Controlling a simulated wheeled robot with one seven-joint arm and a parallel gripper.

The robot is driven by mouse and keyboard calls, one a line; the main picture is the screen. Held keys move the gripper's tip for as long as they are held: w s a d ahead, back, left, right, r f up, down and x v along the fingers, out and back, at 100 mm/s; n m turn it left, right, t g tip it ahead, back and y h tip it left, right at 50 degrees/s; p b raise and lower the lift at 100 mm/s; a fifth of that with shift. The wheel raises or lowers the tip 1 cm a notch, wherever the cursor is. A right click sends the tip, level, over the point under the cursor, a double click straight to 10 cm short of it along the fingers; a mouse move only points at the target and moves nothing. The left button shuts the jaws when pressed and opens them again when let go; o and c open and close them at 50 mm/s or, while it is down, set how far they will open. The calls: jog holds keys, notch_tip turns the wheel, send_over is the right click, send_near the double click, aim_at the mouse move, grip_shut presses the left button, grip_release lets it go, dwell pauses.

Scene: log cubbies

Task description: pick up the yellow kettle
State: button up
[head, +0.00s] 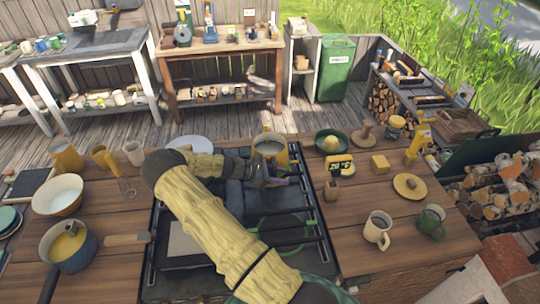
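A yellow, open-topped vessel (283,157) that looks like the kettle stands upright at the back of the black stove grate. Its top shows a pale grey inside. My arm reaches in from the bottom of the head view and bends at the left. My gripper (272,181) is just in front of the vessel's lower front and hides part of it. The gripper is dark and small here; I cannot tell whether its fingers are apart, or whether they touch the vessel.
A cream bowl (57,195), a blue pot (69,248) and yellow mugs (66,157) stand at the left. A green bowl (331,141), a yellow timer (340,165), a cream mug (377,230) and a green mug (430,222) stand at the right.

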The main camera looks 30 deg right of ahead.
jog(key=shift+c, duration=0.2)
grip_shut()
dwell(1.4)
jog(key=shift+w+r, duration=0.1)
